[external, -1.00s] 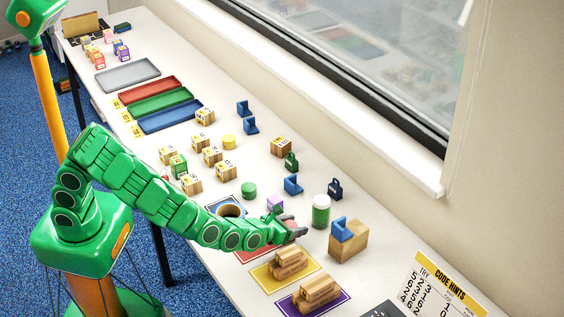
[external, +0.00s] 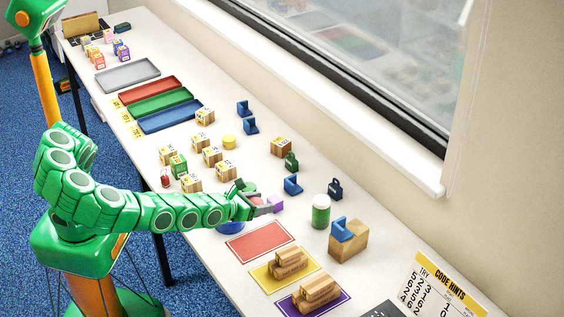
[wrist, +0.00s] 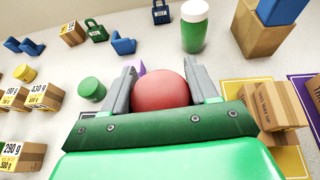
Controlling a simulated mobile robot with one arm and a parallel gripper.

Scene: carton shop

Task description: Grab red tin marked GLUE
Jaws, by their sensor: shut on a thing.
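My gripper (external: 264,203) is shut on a red rounded thing (wrist: 160,90), which sits between the two grey fingers in the wrist view. Its visible surface is smooth and shows no lettering, so I cannot tell whether it is a tin marked GLUE. In the external view my gripper mostly hides it. A small red thing (external: 166,181) is on the table left of the boxes; it is too small to read. A red mat (external: 260,240) lies bare just in front of my gripper.
A purple piece (external: 275,203) is close by the fingertips. Several weight-marked boxes (external: 212,156) stand further back.

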